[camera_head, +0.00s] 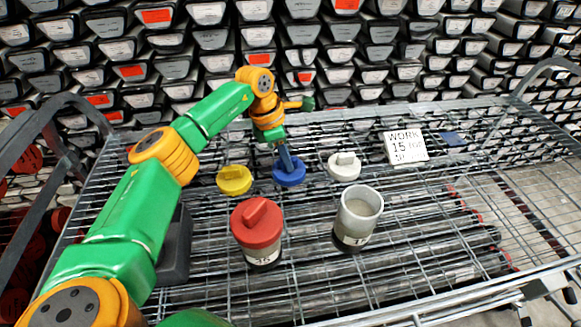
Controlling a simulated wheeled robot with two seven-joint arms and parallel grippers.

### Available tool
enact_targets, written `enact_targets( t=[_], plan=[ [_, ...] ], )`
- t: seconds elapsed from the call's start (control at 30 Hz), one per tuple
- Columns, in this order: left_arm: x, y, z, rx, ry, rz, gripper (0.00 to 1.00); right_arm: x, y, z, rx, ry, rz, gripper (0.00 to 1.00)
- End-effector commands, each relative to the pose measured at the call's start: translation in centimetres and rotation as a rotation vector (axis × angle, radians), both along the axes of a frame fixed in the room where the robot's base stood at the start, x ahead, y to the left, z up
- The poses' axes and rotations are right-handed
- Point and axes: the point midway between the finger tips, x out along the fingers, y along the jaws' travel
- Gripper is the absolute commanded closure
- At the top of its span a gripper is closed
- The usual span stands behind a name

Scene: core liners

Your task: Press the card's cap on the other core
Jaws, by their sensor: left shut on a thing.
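My left gripper (286,160) points down at the blue cap (289,176) and is shut on its raised grip. The cap is at the mesh or just above it; I cannot tell which. A yellow cap (234,181) lies to its left and a white cap (345,167) to its right. One core (264,254) stands upright with a red cap (257,222) on it. The other core (357,219), a grey cylinder with a white label, stands upright and uncapped to its right. The card (406,147) reads "WORK 15" with smaller, unclear print. My right gripper does not show.
A small blue square (453,139) lies right of the card. The wire-mesh cart top (430,235) has free room at the right, with long grey cores visible below it. Raised grey rails (30,165) bound its ends. Stacked core boxes fill the background.

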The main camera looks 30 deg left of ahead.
Motion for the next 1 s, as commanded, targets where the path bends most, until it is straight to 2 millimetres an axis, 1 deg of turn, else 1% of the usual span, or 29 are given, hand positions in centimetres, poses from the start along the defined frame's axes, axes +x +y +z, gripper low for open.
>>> enact_targets(
  t=[0.03, 0.2, 0.5, 0.77, 0.83, 0.87, 1.0],
  plan=[
    [0.0, 0.0, 0.7, 0.0, 0.0, 0.0, 1.0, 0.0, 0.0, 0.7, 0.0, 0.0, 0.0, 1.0],
    [0.0, 0.0, 2.8, 0.0, 0.0, 0.0, 1.0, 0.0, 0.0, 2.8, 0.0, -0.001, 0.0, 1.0],
    [0.0, 0.0, 6.0, 0.0, 0.0, 0.0, 1.0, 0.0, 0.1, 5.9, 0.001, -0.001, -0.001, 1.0],
    [0.0, 0.0, 5.8, 0.0, 0.0, 0.0, 1.0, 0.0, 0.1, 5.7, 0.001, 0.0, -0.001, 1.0],
    [0.0, 0.0, 6.1, 0.0, 0.0, 0.0, 1.0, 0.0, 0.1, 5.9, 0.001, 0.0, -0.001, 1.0],
    [0.0, 0.0, 6.5, 0.0, -0.001, 0.0, 1.0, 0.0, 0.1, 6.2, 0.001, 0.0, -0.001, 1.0],
    [0.1, 0.0, 9.8, 0.0, -0.001, 0.0, 1.0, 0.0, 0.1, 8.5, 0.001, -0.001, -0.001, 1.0]
  ],
)
